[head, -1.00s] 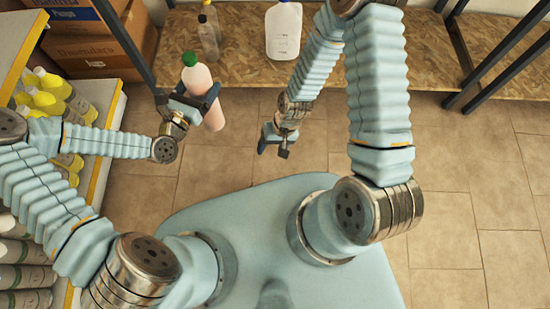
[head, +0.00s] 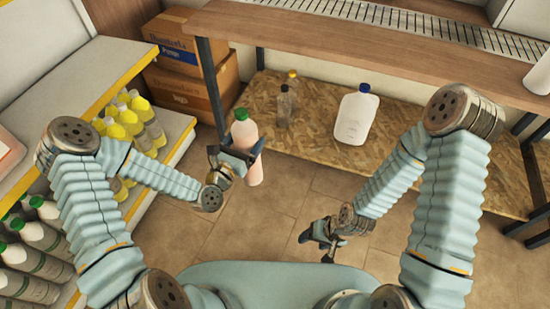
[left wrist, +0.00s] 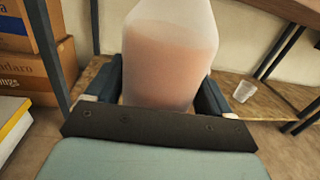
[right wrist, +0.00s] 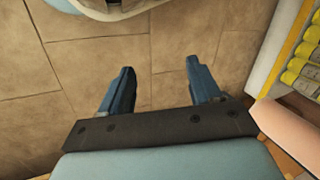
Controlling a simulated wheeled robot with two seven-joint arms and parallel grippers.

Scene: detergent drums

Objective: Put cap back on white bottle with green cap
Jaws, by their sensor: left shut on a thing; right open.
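A pale bottle with pinkish contents (head: 246,138) and a green cap (head: 240,114) on its top is held almost upright above the floor. My left gripper (head: 237,155) is shut around its body. In the left wrist view the bottle (left wrist: 170,52) fills the space between the jaws, and its top is out of frame. My right gripper (head: 318,236) is lower and to the right, apart from the bottle. In the right wrist view my right gripper (right wrist: 159,88) is open with only floor between its fingers. A pink piece of the bottle (right wrist: 288,130) shows at the right edge.
A low wooden shelf (head: 320,158) holds a white jug with a blue cap (head: 355,115) and two small bottles (head: 285,105). A rack at left holds several yellow bottles (head: 125,125) and green-capped bottles (head: 35,240). Cardboard boxes (head: 188,95) stand behind. Floor between is clear.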

